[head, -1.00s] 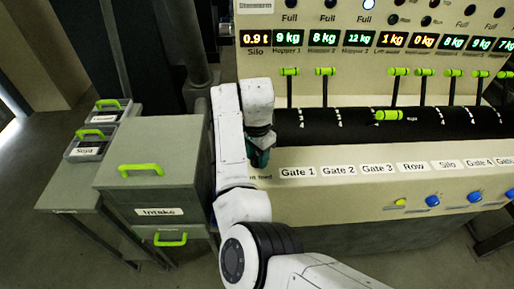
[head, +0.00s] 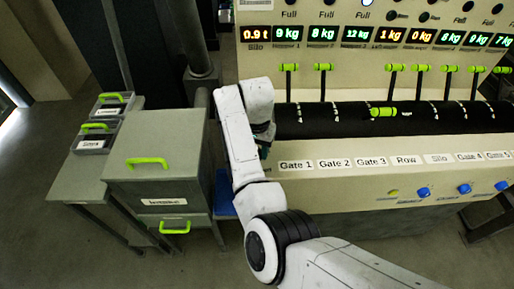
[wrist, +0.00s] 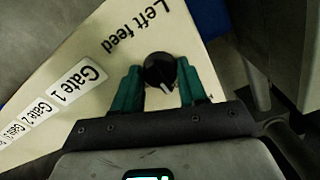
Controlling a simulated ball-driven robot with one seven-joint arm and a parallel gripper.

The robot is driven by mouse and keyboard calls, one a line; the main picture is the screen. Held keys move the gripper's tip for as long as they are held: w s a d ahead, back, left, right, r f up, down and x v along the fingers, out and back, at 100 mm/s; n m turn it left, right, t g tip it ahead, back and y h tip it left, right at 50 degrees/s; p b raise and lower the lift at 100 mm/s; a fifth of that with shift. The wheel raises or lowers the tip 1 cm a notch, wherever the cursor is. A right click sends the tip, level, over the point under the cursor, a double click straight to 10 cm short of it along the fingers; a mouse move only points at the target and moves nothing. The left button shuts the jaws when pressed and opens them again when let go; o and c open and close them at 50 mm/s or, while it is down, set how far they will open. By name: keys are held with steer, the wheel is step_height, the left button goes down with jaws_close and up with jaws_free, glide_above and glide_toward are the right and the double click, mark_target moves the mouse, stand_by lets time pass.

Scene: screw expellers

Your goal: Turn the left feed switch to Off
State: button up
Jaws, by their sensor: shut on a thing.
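The left feed switch is a round black knob (wrist: 160,70) with a white pointer line, below the "Left feed" label (wrist: 137,27) in the wrist view. The pointer aims toward the bottom of the wrist picture, slightly right. My gripper (wrist: 160,82) has its two green fingers on either side of the knob, shut on it. In the head view my gripper (head: 264,148) is at the left end of the console, and my arm hides the switch there. No Off mark can be read.
The cream console (head: 420,150) carries a row of labels from Gate 1 (head: 296,164) rightward. Green-handled levers (head: 323,67) stand behind it, under lit weight displays. A grey Intake cabinet (head: 160,160) with green handles stands close left of my arm.

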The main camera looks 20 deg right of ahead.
steer(key=o, duration=1.1)
steer(key=shift+c, duration=0.2)
step_height(320, 180, up, 11)
steer(key=b, duration=0.1)
steer(key=shift+b, duration=0.3)
steer(key=shift+f, duration=0.15)
